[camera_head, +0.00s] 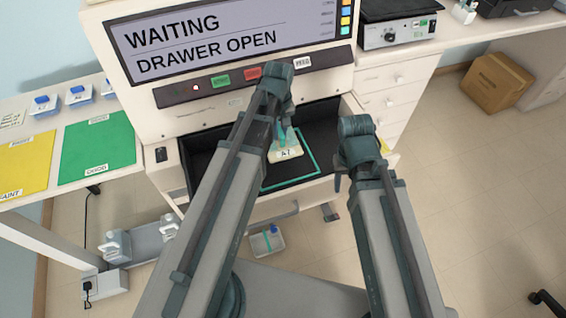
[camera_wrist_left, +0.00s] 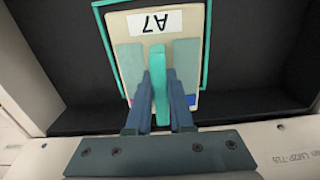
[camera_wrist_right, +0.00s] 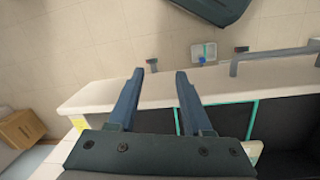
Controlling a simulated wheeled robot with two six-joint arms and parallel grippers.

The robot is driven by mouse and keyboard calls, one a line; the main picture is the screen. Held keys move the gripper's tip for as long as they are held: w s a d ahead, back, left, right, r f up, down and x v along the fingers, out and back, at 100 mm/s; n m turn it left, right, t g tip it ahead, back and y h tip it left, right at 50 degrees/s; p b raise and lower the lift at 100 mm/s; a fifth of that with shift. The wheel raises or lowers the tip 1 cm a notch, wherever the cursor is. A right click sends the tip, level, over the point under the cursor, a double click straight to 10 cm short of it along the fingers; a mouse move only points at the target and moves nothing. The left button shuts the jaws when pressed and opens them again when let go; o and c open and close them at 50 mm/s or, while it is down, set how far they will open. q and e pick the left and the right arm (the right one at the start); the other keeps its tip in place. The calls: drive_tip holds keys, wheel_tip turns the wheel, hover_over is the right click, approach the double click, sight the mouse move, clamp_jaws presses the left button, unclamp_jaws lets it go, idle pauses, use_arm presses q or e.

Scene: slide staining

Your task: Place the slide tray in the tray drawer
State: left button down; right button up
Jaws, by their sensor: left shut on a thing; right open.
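The slide tray (camera_head: 287,155) is a pale plate labelled A7 with a teal upright handle; it also shows in the left wrist view (camera_wrist_left: 128,35). My left gripper (camera_wrist_left: 160,80) is shut on that handle. The tray is within the opening of the tray drawer (camera_head: 205,160), which is pulled out and black inside. A teal outline (camera_head: 313,165) marks the drawer floor around and below the tray. I cannot tell whether the tray touches the floor. My right gripper (camera_wrist_right: 166,75) is open and empty, near the drawer's front right side.
The machine's screen (camera_head: 230,40) reads "WAITING" and "DRAWER OPEN". A green mat (camera_head: 97,148) and a yellow mat (camera_head: 25,165) lie on the left bench. White drawers (camera_head: 385,85) stand right of the machine. A cardboard box (camera_head: 497,83) is on the floor.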

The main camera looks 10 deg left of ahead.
use_arm(q)
drive_tip(key=shift+w+f, duration=0.25)
drive_tip(key=shift+w, duration=0.25)
wheel_tip(320, 180, down, 10)
drive_tip(key=b, duration=1)
drive_tip(key=shift+s, duration=0.1)
drive_tip(key=shift+r, duration=0.1)
drive_tip(key=c, duration=0.8)
unclamp_jaws()
